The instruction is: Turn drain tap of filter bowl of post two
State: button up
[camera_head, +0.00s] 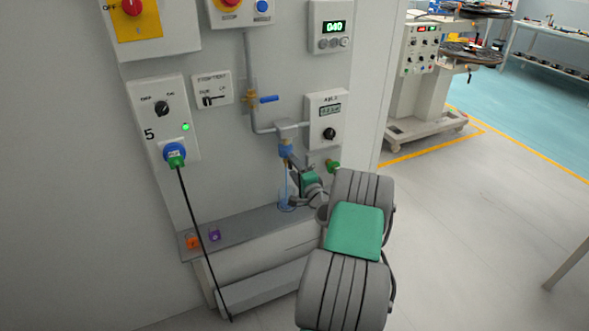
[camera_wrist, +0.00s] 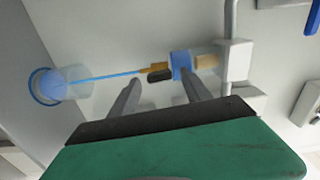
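The filter bowl shows in the wrist view as a clear cup (camera_wrist: 206,62) with a blue collar (camera_wrist: 181,66), lying sideways in the picture. Below it is a brass drain fitting with a small black tap lever (camera_wrist: 160,76). A thin blue tube (camera_wrist: 105,77) runs from it to a clear cup with a blue rim (camera_wrist: 45,86). In the head view the blue part of the filter (camera_head: 286,150) hangs under a grey pipe; the tap is too small to make out. My gripper (camera_wrist: 158,79) is open, its fingers either side of the lever in the picture; contact is not clear.
A pipe valve with a blue handle (camera_head: 268,99) is above the filter. A black cable (camera_head: 196,225) hangs from the panel marked 5. Open floor lies to the right.

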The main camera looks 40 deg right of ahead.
jog(key=b+v, duration=0.1)
jog(key=v, duration=0.6)
jog(key=shift+s, duration=0.4)
jog(key=shift+a, duration=0.15)
